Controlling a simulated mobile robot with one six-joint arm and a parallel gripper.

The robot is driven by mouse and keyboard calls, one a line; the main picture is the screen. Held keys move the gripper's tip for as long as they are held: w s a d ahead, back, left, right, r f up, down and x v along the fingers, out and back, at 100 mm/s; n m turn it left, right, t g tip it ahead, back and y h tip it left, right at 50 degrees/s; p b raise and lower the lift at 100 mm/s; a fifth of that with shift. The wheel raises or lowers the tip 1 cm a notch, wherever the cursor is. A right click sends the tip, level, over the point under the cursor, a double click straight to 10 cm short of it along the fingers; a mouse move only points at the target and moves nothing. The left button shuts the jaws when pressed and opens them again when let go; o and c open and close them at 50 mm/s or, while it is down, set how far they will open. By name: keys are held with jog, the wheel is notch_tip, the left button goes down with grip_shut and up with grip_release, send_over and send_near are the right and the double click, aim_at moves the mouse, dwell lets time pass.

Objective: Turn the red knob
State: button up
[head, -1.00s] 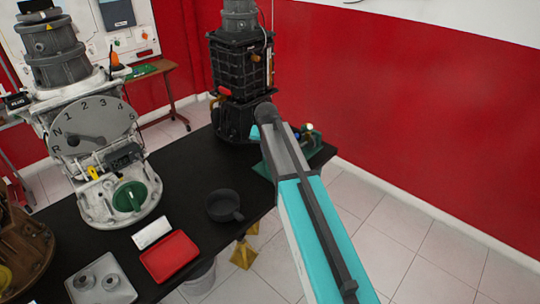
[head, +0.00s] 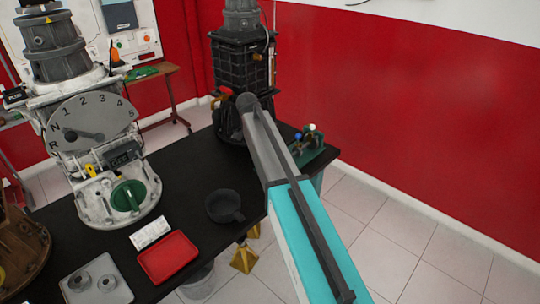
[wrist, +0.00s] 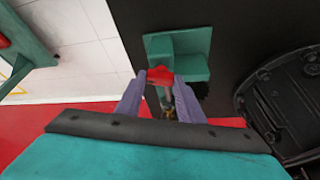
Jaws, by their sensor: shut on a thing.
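In the wrist view the red knob (wrist: 160,75) sits between the tips of my gripper (wrist: 159,84). My two purple fingers are shut on it, one on each side. A brownish stem shows below the knob between the fingers. A green block-shaped stand (wrist: 181,42) is just behind the knob, on the black table (wrist: 225,20). In the head view my arm hides the gripper and the red knob.
A dark round engine base (wrist: 285,100) stands close on the right in the wrist view. The black engine (head: 240,75) is beside my arm. A green stand with small white and blue knobs (head: 310,141) is right of the arm. A dark pan (head: 224,206) and red tray (head: 167,257) lie nearer.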

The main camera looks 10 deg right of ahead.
jog(key=shift+m+g, duration=0.5)
jog(key=shift+m, duration=0.5)
jog(key=shift+d, duration=0.1)
jog(key=o, duration=1.1)
jog(key=shift+c, duration=0.2)
jog(key=shift+b, duration=0.3)
